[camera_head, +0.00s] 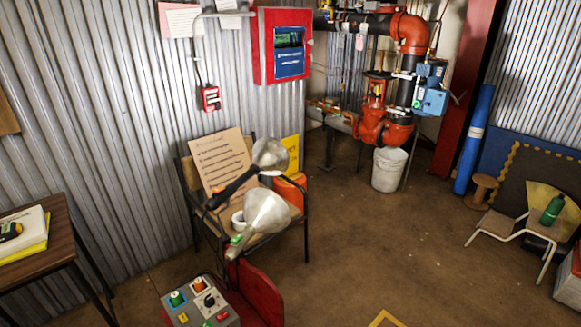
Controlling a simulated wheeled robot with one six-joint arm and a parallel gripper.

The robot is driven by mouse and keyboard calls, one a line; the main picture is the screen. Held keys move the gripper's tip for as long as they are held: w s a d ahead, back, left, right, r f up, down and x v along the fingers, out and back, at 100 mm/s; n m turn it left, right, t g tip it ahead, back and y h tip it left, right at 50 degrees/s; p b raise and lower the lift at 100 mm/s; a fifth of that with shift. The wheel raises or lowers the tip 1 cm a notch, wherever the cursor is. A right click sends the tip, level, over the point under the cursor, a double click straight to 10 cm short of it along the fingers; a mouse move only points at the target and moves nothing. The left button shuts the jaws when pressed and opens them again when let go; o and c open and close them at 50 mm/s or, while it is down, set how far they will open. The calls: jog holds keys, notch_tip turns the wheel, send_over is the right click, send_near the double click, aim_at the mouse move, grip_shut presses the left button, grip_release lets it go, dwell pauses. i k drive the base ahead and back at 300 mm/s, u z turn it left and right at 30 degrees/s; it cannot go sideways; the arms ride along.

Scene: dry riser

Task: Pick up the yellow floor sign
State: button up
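A yellow panel (291,153) shows behind the chair in the middle, near the corrugated wall. The chair and lamps partly hide it, and I cannot tell whether it is the floor sign. A yellow angular shape (385,319) also shows at the bottom edge, right of centre. It is mostly cut off, and I cannot tell whether it is a sign or a floor marking. My gripper is not in view.
A chair (306,222) holds a cardboard notice (221,160) and metal clamp lamps (264,211). A grey control box (200,302) is at bottom left. A table (62,235) stands left, a white bucket (389,169) by red pipes. Brown floor (385,240) right of centre is clear.

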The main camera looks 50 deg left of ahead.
aim_at(290, 143)
jog(key=u, duration=0.2)
jog(key=i, duration=2.5)
jog(key=u, duration=0.45)
jog(key=i, duration=1.95)
jog(key=u, duration=0.8)
jog(key=i, duration=1)
jog(key=u, duration=1.8)
jog(key=i, duration=1.1)
jog(key=u, duration=0.9)
